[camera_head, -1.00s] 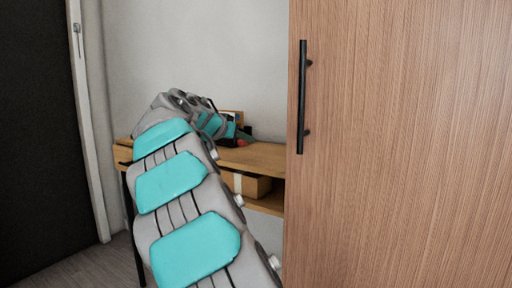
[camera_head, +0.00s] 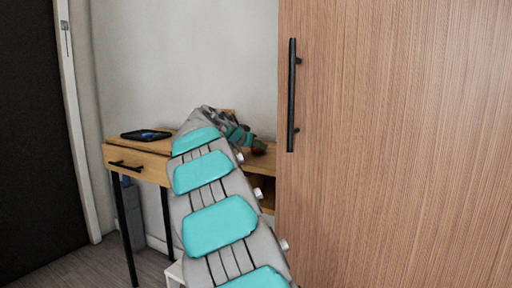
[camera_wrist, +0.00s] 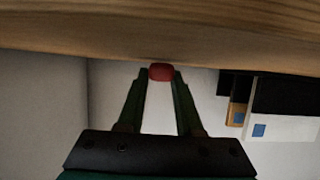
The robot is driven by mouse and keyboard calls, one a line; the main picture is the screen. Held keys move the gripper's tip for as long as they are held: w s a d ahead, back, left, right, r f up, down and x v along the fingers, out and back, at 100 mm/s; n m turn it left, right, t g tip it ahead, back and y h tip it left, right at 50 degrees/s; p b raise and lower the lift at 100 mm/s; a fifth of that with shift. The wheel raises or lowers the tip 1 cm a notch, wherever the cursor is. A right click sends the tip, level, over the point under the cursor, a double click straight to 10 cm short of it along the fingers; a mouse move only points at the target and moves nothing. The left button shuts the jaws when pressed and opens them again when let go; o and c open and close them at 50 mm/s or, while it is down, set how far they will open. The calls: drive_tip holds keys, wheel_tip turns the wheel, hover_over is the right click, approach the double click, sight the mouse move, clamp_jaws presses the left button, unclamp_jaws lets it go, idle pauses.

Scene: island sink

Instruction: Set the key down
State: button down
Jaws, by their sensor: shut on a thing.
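The key (camera_wrist: 161,72) shows only as a small red block between the fingertips of my gripper (camera_wrist: 161,78) in the wrist view. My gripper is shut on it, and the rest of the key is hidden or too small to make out. In the head view my gripper (camera_head: 257,146) is small and partly hidden behind my arm, over the right part of the wooden desk (camera_head: 150,146). A wooden surface (camera_wrist: 160,35) lies across the top of the wrist view, close to the red block. I cannot tell whether they touch.
A dark tray-like item (camera_head: 146,135) lies on the desk's left part. A tall wooden cabinet (camera_head: 400,150) with a black handle (camera_head: 292,95) stands close on the right. Book-like items (camera_wrist: 280,122) show at the right of the wrist view. Wall lies behind the desk.

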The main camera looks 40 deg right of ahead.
drive_tip(key=shift+f, duration=0.2)
drive_tip(key=c, duration=0.6)
unclamp_jaws()
drive_tip(key=shift+r, duration=0.15)
drive_tip(key=shift+r, duration=0.15)
drive_tip(key=v, duration=1.2)
